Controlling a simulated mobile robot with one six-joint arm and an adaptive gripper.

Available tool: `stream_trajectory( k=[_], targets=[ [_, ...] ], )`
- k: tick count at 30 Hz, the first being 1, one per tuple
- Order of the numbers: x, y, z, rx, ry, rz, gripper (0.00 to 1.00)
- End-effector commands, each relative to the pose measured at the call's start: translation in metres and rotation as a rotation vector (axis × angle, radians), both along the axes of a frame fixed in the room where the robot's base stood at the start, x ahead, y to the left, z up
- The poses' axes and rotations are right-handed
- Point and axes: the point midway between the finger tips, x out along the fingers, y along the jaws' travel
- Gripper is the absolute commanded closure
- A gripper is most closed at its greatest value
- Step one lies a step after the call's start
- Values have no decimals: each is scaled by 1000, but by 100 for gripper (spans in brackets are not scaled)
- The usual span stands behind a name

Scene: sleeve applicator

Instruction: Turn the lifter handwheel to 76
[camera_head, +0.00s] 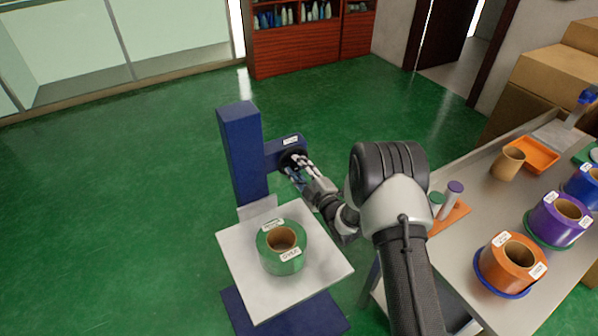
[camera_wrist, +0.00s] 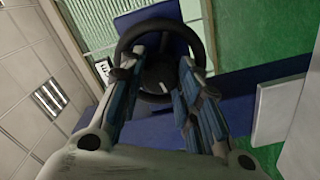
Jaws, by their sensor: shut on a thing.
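The lifter handwheel (camera_wrist: 158,98) is a black ring with a hub, mounted on the side of the blue lifter column (camera_head: 241,150). In the head view the handwheel (camera_head: 292,160) is partly hidden by my gripper (camera_head: 297,172). In the wrist view my gripper (camera_wrist: 160,80) has its two fingers on either side of the wheel's middle, shut on the wheel. A small white label (camera_head: 291,141) sits on the blue arm above the wheel; its text is too small to read. The setting of the wheel cannot be read.
A green roll (camera_head: 282,261) stands on the lifter's white platform (camera_head: 240,265). A table (camera_head: 470,190) on the right holds an orange roll (camera_head: 497,263), a purple roll (camera_head: 545,216) and an orange tray (camera_head: 537,154). The green floor left of the lifter is clear.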

Motion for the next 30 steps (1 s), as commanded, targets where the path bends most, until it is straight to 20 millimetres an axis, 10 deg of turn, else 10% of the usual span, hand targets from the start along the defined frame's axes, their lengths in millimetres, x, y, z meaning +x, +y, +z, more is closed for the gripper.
stream_trajectory(
  k=[30],
  targets=[
    [0,0,0,799,540,0,93]
  ],
)
